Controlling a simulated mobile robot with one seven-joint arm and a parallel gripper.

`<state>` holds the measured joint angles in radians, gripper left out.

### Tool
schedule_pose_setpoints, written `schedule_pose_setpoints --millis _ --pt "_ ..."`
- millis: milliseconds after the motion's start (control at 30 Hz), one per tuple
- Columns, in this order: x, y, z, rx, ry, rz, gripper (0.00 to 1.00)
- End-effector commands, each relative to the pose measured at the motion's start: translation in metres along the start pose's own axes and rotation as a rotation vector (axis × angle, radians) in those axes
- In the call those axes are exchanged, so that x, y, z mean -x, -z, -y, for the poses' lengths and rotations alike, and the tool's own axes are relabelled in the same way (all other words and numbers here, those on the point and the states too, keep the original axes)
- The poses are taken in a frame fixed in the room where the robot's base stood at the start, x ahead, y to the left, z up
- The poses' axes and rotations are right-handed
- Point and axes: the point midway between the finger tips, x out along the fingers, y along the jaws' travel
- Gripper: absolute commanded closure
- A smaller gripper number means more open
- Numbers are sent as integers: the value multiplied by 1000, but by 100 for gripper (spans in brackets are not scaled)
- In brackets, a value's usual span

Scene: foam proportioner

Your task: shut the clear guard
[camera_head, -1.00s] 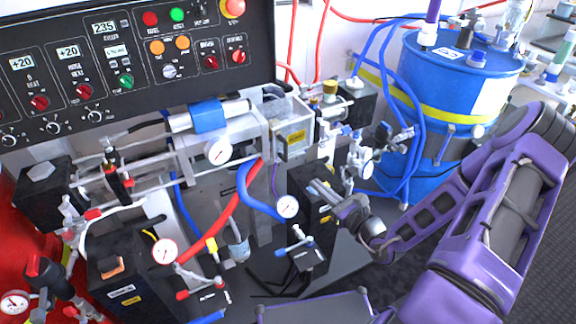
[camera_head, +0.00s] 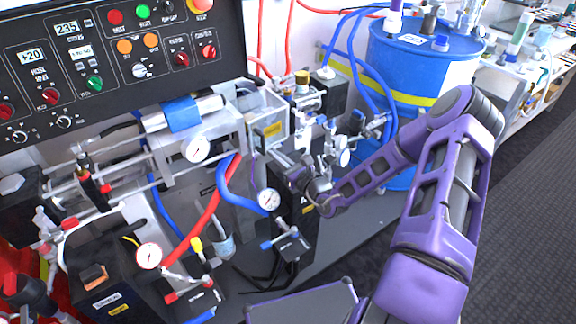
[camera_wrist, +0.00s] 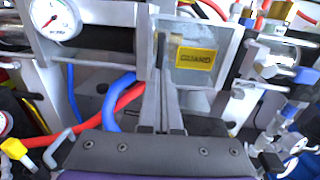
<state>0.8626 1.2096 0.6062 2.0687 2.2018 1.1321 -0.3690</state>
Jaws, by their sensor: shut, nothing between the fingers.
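The clear guard (camera_head: 271,128) is a see-through panel with a yellow label, on the machine to the right of the upper pressure gauge. In the wrist view the guard (camera_wrist: 207,75) fills the upper middle, and its label reads GUARD. I cannot tell how far open it stands. My gripper (camera_head: 277,158) is below and in front of the guard in the head view. In the wrist view my gripper (camera_wrist: 165,42) has its long fingers together and empty, their tips overlapping the guard's left part. Whether they touch it is unclear.
Gauges and valves (camera_head: 343,157) stand close to the right of my gripper. Red and blue hoses (camera_head: 232,190) run below to the left. A blue drum (camera_head: 420,75) stands behind my arm. Open floor (camera_head: 520,200) lies at the right.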

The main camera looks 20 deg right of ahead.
Motion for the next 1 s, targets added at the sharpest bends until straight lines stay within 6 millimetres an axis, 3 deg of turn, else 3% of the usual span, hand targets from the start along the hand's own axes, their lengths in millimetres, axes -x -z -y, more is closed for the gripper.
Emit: schedule_pose_setpoints --millis 200,633,1000 --pt "-21 1 0 -1 0 -1 100" --pt "-25 0 -1 0 0 -1 100" --pt "-42 0 -10 -1 0 0 100"
